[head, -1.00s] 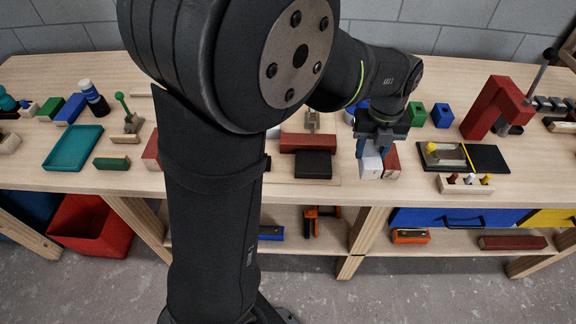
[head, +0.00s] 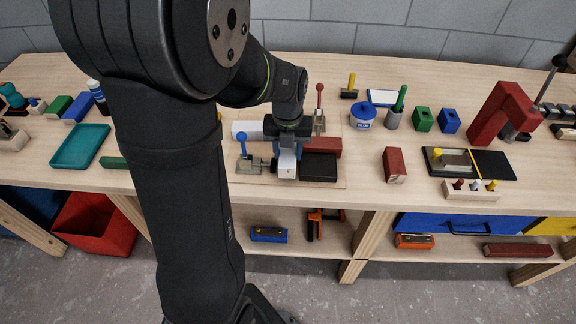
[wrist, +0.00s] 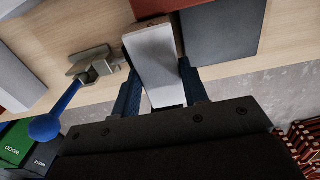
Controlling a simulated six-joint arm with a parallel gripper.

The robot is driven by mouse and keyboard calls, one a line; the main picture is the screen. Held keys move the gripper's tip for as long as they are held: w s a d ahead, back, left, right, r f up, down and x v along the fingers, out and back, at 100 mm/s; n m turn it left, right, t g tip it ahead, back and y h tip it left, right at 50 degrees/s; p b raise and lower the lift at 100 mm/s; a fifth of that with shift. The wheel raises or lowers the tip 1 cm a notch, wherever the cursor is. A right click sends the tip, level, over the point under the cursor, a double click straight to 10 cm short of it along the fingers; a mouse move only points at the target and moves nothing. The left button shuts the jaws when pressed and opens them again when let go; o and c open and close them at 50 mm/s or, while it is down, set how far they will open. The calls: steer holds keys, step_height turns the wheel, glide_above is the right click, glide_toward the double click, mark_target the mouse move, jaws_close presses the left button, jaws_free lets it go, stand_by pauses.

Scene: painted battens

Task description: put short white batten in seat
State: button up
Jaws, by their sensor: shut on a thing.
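My gripper (head: 288,163) is shut on the short white batten (head: 286,171), its blue fingers on both sides of it. In the wrist view the batten (wrist: 157,68) lies between the fingertips (wrist: 160,88). It is over the front of a thin wooden board (head: 248,181), in the gap between a clamp with a blue handle (head: 242,148) on the left and a black block (head: 318,168) on the right. A red block (head: 322,145) lies behind the black one. I cannot tell whether the batten rests on the board.
A white block (head: 243,130) lies at the board's back left, partly hidden by my arm. A clamp with a red handle (head: 319,108) stands behind the red block. A loose red block (head: 394,164) lies right of the board, with bare table around it.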

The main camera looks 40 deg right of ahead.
mark_target(288, 153)
steer(key=shift+f, duration=1.4)
steer(key=shift+f, duration=0.1)
steer(key=o, duration=1)
step_height(288, 153, up, 12)
step_height(288, 153, down, 12)
steer(key=shift+f, duration=0.15)
step_height(288, 153, up, 2)
steer(key=shift+r, duration=0.65)
